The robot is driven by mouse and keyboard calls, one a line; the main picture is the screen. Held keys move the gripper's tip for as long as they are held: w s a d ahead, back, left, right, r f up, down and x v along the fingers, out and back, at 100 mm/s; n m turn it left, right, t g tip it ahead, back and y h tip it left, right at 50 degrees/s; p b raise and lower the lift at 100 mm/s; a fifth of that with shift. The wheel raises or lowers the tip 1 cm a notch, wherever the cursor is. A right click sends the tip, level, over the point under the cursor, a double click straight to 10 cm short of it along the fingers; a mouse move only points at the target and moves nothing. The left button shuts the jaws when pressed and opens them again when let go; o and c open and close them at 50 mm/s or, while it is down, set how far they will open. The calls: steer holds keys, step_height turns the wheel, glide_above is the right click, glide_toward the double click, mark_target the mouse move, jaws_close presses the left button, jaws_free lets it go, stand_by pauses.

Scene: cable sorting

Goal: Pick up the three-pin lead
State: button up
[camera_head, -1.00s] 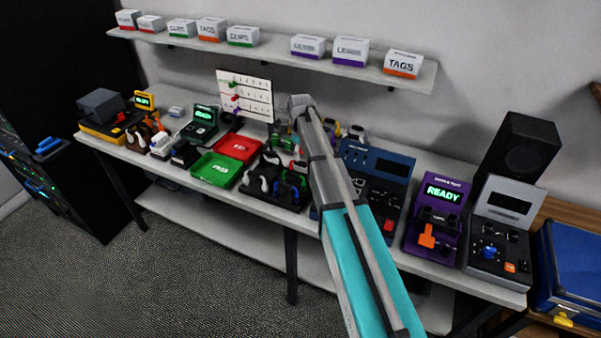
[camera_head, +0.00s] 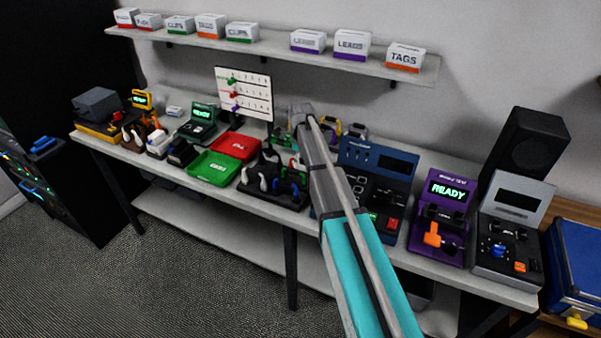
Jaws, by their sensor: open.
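I cannot single out the three-pin lead at this size. Several coiled leads with white, blue, red and green parts sit in a black holder (camera_head: 262,195) at the middle of the bench, left of my arm. More small dark and yellow items (camera_head: 356,131) stand at the back of the bench, just right of my arm. My arm reaches over the bench from the bottom of the picture, and its wrist end is above the bench's middle. My gripper's fingers are hidden by the arm, and I see nothing held.
A green tray (camera_head: 213,168) and a red tray (camera_head: 236,146) lie left of the holder. A blue console (camera_head: 378,158), a purple tester (camera_head: 444,192) reading READY and a grey tester (camera_head: 514,205) stand at right. A wall shelf (camera_head: 270,47) with labelled boxes runs above the bench.

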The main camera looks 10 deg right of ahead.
stand_by(0.5)
jaws_close()
